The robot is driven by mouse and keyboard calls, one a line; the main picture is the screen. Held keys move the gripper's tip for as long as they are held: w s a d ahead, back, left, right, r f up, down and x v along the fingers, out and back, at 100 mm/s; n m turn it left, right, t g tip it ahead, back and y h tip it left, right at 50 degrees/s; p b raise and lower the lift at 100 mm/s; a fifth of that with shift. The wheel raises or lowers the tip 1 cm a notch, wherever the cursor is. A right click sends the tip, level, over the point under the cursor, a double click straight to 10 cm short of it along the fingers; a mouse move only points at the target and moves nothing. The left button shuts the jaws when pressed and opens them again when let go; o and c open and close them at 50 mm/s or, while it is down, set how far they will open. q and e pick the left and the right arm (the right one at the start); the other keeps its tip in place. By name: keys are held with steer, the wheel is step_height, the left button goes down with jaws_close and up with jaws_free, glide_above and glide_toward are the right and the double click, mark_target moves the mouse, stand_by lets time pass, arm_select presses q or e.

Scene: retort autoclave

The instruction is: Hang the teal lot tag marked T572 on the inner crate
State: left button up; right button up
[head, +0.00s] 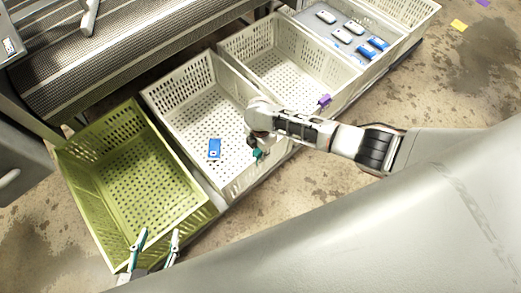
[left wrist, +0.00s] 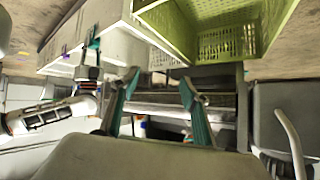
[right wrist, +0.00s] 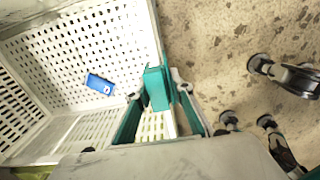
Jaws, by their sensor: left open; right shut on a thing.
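The teal lot tag (right wrist: 157,88) is between the fingers of my right gripper (right wrist: 160,108), which is shut on it. In the head view the teal tag (head: 257,155) is at the front rim of the white crate (head: 185,88) holding one blue pouch; it also shows in the left wrist view (left wrist: 92,38). I cannot tell whether the tag touches the rim, and its marking is not readable. Which crate is the inner one is not shown by any label. My left gripper (head: 153,243) is open and empty near the front corner of the green crate.
The green crate (head: 82,190) is empty, left of the white one. Another white crate (head: 240,50) to the right has a purple tag (head: 324,100) on its front rim. Beyond is a grey tray with several pouches. A ribbed metal conveyor (head: 120,45) lies behind.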

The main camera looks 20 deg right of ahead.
arm_select(q)
steer(key=shift+s+f+b, duration=0.1)
steer(key=shift+f+b, duration=0.1)
steer(key=shift+b, duration=0.2)
arm_select(e)
steer(key=shift+f, duration=0.85)
